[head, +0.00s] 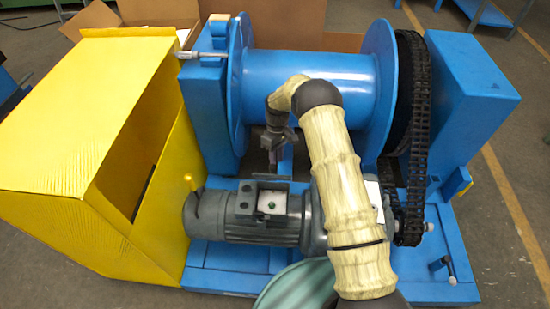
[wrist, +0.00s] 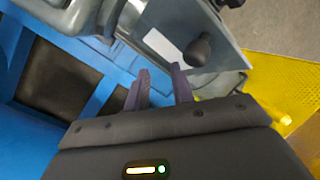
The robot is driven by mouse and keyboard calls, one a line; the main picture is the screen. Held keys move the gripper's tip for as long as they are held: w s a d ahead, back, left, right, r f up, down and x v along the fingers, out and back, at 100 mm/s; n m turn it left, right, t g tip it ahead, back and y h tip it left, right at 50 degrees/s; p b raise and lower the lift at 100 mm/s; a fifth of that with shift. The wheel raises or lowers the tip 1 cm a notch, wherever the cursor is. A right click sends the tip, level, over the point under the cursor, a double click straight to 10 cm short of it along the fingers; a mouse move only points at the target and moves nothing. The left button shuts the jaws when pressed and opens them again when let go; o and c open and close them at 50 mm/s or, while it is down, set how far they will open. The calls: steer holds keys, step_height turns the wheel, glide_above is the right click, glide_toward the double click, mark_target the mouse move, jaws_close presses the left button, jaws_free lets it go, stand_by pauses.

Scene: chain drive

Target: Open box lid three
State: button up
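No lid is marked as number three, so I cannot tell which one the task names. A grey box-like housing (head: 257,207) sits on top of the grey motor. In the wrist view a flat grey plate (wrist: 165,45) with a black knob (wrist: 199,50) lies just beyond my fingertips; I cannot tell if it is a lid or if they touch it. My gripper (head: 274,152) hangs above and behind the motor in the head view. In the wrist view its two dark fingers (wrist: 160,85) stand apart with nothing visible between them.
A large yellow cover (head: 95,110) stands at the left. A blue drum (head: 310,90) is behind my gripper, with a black chain (head: 412,130) at its right. Blue frame bars (wrist: 70,35) lie close to the fingers. An open cardboard box (head: 285,18) stands at the back.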

steer(key=shift+o, duration=0.3)
steer(key=shift+s+a+r, duration=0.35)
steer(key=shift+a+r, duration=0.2)
steer(key=shift+a, duration=0.1)
steer(key=v, duration=1.7)
steer(key=shift+r, duration=0.15)
